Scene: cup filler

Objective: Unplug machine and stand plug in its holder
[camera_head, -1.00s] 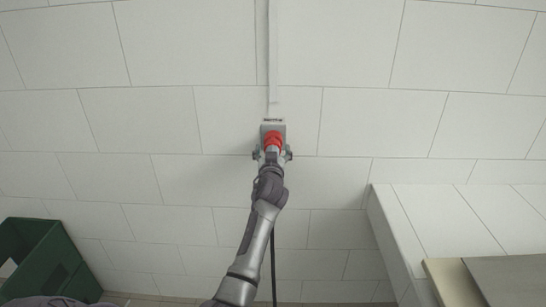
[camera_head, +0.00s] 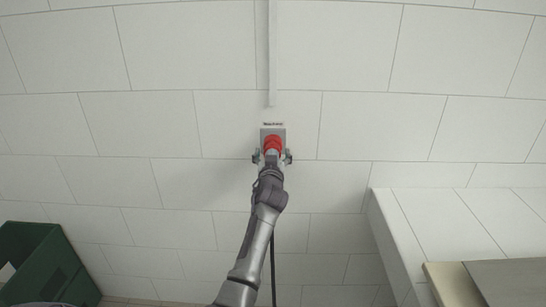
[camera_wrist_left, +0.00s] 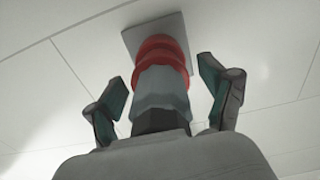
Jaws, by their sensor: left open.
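The red and grey plug (camera_head: 273,144) sits in the grey wall socket (camera_head: 279,128) in the head view, below a small label. In the left wrist view the plug (camera_wrist_left: 162,85) has a red collar against the socket plate (camera_wrist_left: 150,30) and a grey body, with a dark end hidden behind my wrist. My left gripper (camera_head: 272,157) is open, with one finger on each side of the plug; in the left wrist view (camera_wrist_left: 168,92) a gap shows between each finger and the body. My right gripper is not in view. No plug holder can be made out.
A black cable (camera_head: 273,265) hangs down behind my left arm. A grey conduit (camera_head: 272,60) runs up the tiled wall. A green crate (camera_head: 40,265) stands at lower left. A white tiled ledge (camera_head: 440,225) and a countertop (camera_head: 505,280) are at lower right.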

